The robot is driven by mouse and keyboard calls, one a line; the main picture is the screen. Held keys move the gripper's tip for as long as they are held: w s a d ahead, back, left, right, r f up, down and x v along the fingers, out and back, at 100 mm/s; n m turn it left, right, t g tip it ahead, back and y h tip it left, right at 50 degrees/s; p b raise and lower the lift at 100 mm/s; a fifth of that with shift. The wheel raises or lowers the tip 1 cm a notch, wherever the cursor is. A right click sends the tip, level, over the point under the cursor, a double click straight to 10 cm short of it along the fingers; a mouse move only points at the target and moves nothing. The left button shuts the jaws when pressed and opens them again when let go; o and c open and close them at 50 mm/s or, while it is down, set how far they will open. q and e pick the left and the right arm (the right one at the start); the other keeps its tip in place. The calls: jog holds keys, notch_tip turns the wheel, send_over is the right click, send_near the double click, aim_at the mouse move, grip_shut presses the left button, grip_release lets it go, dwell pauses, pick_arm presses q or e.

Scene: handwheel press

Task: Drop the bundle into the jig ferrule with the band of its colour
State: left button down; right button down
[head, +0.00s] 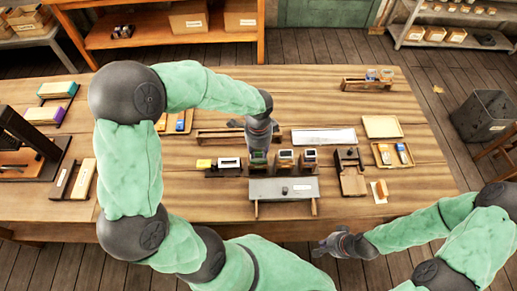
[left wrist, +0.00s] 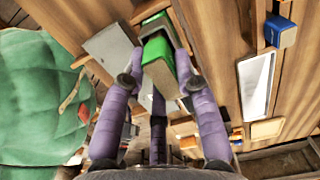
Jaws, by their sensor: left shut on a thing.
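My left gripper (head: 260,140) points down over the left end of a row of dark, square-mouthed ferrules. In the left wrist view its purple fingers (left wrist: 163,85) are shut on a green bundle (left wrist: 160,50). The bundle's far end lies at the mouth of a ferrule with a green band (left wrist: 152,13); I cannot tell how deep it is. In the head view this ferrule (head: 258,158) shows just under the gripper. The middle ferrule (head: 285,158) and right ferrule (head: 310,157) stand beside it, their band colours unclear. My right gripper (head: 338,244) is apart from them, near the table's front edge.
A grey raised plate (head: 265,189) stands in front of the ferrules. A wooden fixture (head: 351,178), a white tray (head: 323,136) and small trays (head: 382,127) are to the right.

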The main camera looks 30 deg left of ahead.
pick_arm(q)
jog(key=shift+f, duration=0.5)
jog(key=c, duration=0.9)
grip_release()
jog(key=shift+o, duration=0.2)
jog(key=shift+r, duration=0.1)
notch_tip(320, 180, up, 12)
